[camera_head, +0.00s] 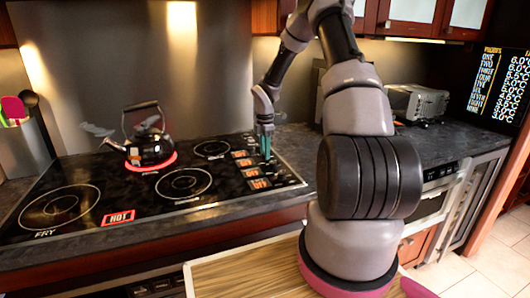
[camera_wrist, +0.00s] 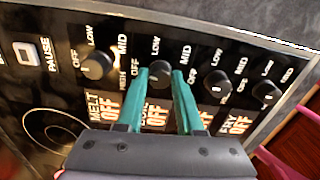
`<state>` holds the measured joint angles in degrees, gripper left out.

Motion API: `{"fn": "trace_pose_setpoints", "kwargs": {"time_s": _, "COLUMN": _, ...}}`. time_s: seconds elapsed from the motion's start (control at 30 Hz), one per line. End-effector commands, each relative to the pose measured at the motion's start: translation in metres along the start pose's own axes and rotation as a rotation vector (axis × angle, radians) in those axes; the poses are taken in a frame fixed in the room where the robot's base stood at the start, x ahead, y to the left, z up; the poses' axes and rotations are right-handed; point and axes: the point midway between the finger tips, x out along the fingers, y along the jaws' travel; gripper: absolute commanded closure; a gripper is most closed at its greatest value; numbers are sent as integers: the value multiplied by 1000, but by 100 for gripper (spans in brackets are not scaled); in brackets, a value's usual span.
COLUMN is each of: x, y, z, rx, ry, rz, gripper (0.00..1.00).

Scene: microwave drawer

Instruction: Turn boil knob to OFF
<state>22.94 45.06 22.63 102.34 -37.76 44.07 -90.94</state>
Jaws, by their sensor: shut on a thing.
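The boil knob (camera_wrist: 159,73) is a small dark round knob on the black control panel, in the middle of the wrist view. My gripper (camera_wrist: 160,76) has its two teal fingers on either side of this knob and is shut on it. An orange panel below the knob, seen between the fingers, reads OFF; its upper label is partly hidden. In the head view my gripper (camera_head: 266,158) points down at the right end of the stove. The black kettle (camera_head: 150,148) stands on a red-glowing rear burner, with vapour at its spout.
Neighbouring knobs sit close by: the melt knob (camera_wrist: 97,65) to the left and two more (camera_wrist: 217,83) to the right. A lit HOT sign (camera_head: 119,217) shows at the stove front. A toaster oven (camera_head: 417,101) stands at the back right.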

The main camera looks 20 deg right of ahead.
Motion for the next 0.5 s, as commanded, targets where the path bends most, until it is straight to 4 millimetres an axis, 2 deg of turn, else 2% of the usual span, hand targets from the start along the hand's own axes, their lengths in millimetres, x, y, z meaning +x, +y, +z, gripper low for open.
{"fn": "trace_pose_setpoints", "kwargs": {"time_s": 0.2, "x": -1, "y": 1, "z": 1, "rx": -117, "ry": -1, "rz": 4, "gripper": 100}}
{"fn": "trace_pose_setpoints", "kwargs": {"time_s": 0.5, "x": -1, "y": 1, "z": 1, "rx": -191, "ry": -2, "rz": 4, "gripper": 100}}
